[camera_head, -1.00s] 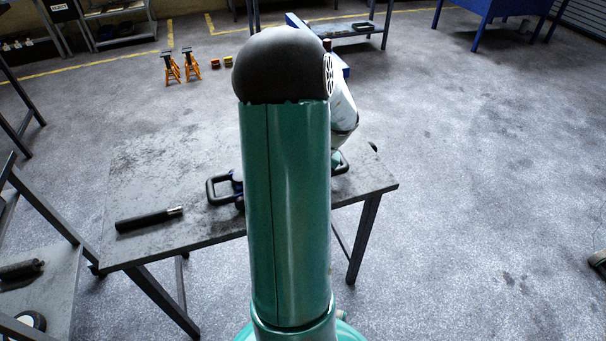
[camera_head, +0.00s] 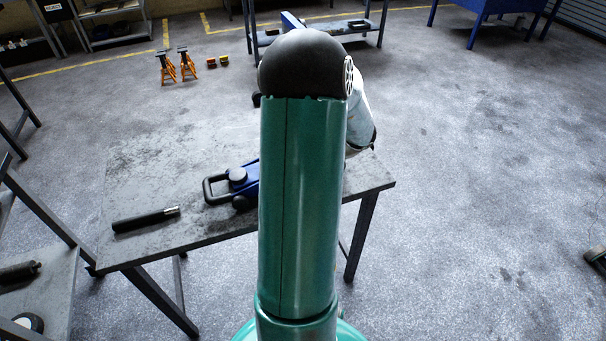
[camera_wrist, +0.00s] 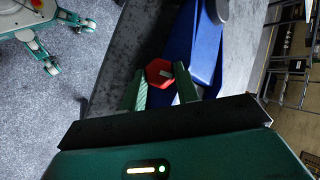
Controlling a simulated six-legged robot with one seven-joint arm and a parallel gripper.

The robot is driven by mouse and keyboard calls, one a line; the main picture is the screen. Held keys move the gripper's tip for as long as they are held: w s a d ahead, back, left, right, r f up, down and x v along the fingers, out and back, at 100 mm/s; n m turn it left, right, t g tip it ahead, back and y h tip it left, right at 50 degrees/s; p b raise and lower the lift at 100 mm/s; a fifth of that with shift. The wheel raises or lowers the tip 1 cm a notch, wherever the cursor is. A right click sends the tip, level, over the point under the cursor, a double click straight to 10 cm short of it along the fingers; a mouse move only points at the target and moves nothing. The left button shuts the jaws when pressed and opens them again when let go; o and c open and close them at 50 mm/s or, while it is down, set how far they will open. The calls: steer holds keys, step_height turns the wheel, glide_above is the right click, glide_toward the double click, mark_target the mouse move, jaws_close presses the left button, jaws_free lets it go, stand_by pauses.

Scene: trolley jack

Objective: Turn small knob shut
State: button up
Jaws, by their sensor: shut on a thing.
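The small knob (camera_wrist: 155,70) is red and many-sided, and sits beside the blue body of the trolley jack (camera_wrist: 207,52) in the wrist view. The fingers of my gripper (camera_wrist: 160,80) stand on either side of it and are shut on it. In the head view the blue jack (camera_head: 249,178) lies on the table, with a dark loop handle and a round grey part at its left end. My arm hides the rest of the jack, the knob and my gripper there.
The jack rests on a worn grey table (camera_head: 150,165). A black bar with a metal tip (camera_head: 146,219) lies near its left front edge. Another table stands at the left. Orange stands (camera_head: 188,66) are on the floor behind, and the floor to the right is mostly clear.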

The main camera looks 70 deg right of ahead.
steer(key=o, duration=1)
steer(key=shift+r, duration=0.1)
steer(key=v, duration=1.3)
steer(key=shift+s+d+r, duration=0.1)
steer(key=shift+s+r, duration=0.15)
